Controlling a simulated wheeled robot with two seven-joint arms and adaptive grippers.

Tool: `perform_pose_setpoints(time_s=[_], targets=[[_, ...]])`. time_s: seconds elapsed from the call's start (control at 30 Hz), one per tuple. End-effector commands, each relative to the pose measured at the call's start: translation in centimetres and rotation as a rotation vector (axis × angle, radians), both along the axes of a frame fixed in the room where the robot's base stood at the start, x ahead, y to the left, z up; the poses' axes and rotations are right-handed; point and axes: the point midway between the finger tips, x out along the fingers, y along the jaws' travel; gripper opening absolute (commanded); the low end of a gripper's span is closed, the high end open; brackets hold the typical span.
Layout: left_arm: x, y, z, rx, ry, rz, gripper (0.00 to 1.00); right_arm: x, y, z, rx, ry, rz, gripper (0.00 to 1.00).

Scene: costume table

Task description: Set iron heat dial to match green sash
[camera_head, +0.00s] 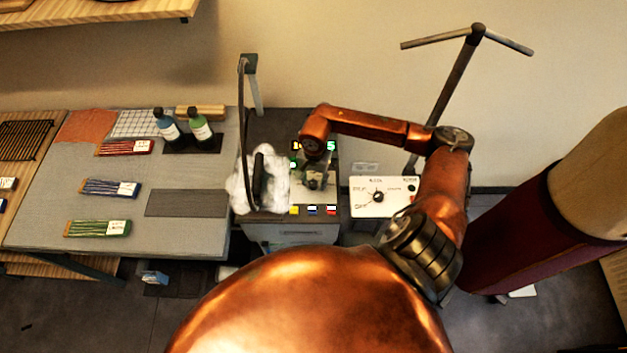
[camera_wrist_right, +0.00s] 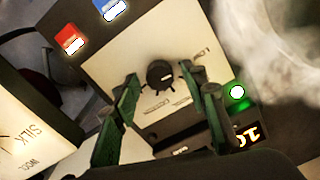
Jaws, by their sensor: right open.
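The green folded bundle with a white tag (camera_head: 97,228), which I take as the green sash, lies at the front of the grey table. A black knob (camera_wrist_right: 160,74) on a pale panel shows in the right wrist view, with marks around it. My right gripper (camera_head: 318,172) is over this panel. In the right wrist view it (camera_wrist_right: 170,95) is open, its green-padded fingers on either side of the knob; contact cannot be told. A second white panel with a black dial (camera_head: 378,197) stands to the right; a panel lettered SILK (camera_wrist_right: 30,130) shows at the wrist view's left. My left gripper is not in view.
A red bundle (camera_head: 125,147) and blue bundle (camera_head: 110,188) lie behind the green one. Two bottles (camera_head: 183,130) stand at the table's back. White steam-like cloud (camera_head: 262,185) surrounds a dark upright iron-like shape. A maroon padded form (camera_head: 540,220) stands right. A lit green light (camera_wrist_right: 237,92) is near the knob.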

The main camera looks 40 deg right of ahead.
Motion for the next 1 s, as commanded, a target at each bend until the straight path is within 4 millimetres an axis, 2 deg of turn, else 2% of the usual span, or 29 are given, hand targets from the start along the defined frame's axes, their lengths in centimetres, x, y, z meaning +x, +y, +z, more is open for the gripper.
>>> perform_pose_setpoints(time_s=[0.07, 0.6, 1.0], targets=[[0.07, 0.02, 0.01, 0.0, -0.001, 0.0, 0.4, 0.0, 0.01, 0.01, 0.0, 0.0, 0.0, 0.38], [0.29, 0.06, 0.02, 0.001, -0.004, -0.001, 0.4, 0.0, 0.01, 0.05, 0.0, 0.0, 0.0, 0.01], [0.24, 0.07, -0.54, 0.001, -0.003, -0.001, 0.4, 0.0, -0.04, -0.05, -0.001, 0.001, -0.063, 0.0]])
